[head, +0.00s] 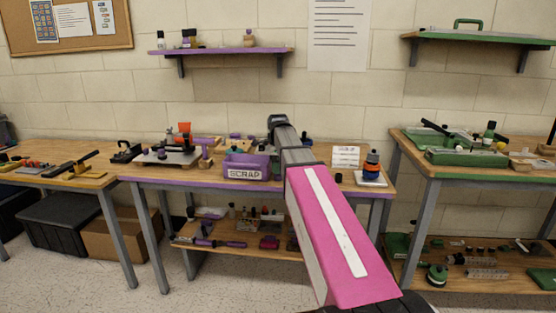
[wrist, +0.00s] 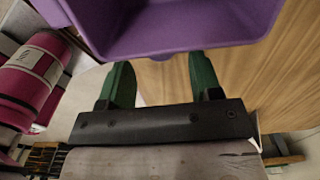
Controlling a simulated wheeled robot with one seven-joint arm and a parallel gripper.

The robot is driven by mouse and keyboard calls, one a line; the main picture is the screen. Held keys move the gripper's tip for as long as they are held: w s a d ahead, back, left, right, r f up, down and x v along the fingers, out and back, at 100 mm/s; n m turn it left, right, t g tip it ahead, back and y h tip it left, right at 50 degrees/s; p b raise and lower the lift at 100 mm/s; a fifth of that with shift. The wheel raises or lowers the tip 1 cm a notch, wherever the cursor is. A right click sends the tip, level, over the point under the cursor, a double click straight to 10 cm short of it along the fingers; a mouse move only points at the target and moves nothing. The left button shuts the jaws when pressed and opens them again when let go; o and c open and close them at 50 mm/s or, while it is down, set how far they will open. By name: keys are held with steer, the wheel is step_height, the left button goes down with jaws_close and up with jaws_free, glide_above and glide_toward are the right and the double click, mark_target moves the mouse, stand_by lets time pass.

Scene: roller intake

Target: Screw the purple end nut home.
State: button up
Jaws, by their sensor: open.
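My gripper (wrist: 160,75) shows in the wrist view with its two green fingers spread apart and nothing between them. Their tips are close to the near wall of a purple bin; I cannot tell whether they touch it. In the head view my pink and grey arm reaches over the purple-edged bench, and the gripper itself is hidden. A small purple part (head: 205,161) stands by a grey plate fixture (head: 165,156) on the bench. I cannot tell whether it is the purple end nut. No nut shows clearly in the wrist view.
The purple SCRAP bin (head: 247,168) stands mid-bench and fills the top of the wrist view (wrist: 190,40). A dark and orange stack (head: 371,163) and a white card (head: 346,156) are at right. A green-edged bench (head: 470,178) stands further right. The bench front left of the bin is mostly clear.

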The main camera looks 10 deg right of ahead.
steer(key=shift+f, duration=1.85)
steer(key=c, duration=1)
steer(key=shift+r, duration=3.55)
steer(key=shift+c, duration=0.2)
